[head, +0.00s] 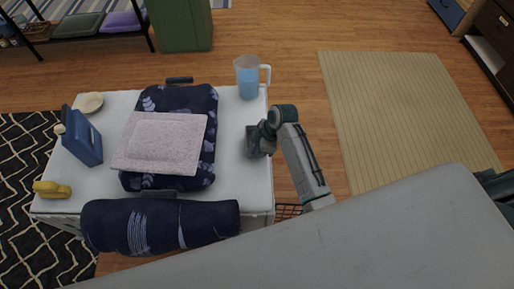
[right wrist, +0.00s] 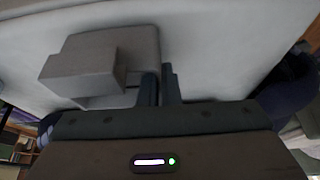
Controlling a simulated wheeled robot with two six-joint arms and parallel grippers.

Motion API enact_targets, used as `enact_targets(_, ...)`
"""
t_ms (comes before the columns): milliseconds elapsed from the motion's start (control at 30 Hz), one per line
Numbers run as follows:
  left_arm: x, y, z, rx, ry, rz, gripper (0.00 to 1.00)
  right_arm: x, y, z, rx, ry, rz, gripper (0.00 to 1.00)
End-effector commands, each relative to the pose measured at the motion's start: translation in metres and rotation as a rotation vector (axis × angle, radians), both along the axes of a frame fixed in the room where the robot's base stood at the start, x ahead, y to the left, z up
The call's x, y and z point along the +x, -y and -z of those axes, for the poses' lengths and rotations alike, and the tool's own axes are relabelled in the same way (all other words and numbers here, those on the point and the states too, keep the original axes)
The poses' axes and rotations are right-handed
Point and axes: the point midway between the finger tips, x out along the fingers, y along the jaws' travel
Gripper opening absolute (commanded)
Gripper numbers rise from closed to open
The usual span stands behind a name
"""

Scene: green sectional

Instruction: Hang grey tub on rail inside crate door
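The grey tub (head: 252,142) shows at the right edge of the white top in the head view, small and partly covered by my right gripper (head: 266,133). In the right wrist view the tub (right wrist: 85,65) is a boxy grey piece just left of the fingers. My right gripper (right wrist: 160,86) has its two dark fingers close together, with the tub's near end at them; it appears shut on the tub's edge. A bit of dark wire mesh (head: 288,211) shows below my right forearm, perhaps part of the crate door. The rail cannot be made out. My left gripper is not in view.
A grey surface (head: 390,235) fills the lower right.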

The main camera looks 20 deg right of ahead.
Motion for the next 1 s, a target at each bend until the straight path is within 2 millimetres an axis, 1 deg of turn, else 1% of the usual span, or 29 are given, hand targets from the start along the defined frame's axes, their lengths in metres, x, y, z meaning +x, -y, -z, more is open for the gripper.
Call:
enact_targets(100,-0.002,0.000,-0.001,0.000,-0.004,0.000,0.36,0.000,0.000,0.005,-0.001,0.002,0.000,0.00)
enact_targets(400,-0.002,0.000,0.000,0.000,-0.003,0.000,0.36,0.000,0.000,0.008,0.000,0.001,-0.001,0.00)
enact_targets(433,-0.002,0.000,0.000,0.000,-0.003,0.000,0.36,0.000,0.000,0.007,0.000,0.001,-0.001,0.09)
enact_targets(500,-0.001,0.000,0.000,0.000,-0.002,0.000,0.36,0.000,0.000,0.007,0.000,0.001,-0.001,0.23)
enact_targets(533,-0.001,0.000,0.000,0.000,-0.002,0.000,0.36,0.000,0.000,0.007,0.000,0.001,-0.001,0.25)
enact_targets(833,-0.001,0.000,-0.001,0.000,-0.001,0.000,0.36,0.000,0.000,0.005,0.000,0.002,0.000,0.25)
enact_targets(933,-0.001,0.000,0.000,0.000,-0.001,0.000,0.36,0.000,0.004,-0.003,-0.001,0.003,0.000,0.25)
enact_targets(1000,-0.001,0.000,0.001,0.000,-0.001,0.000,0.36,-0.001,0.007,-0.013,0.000,0.004,0.001,0.25)
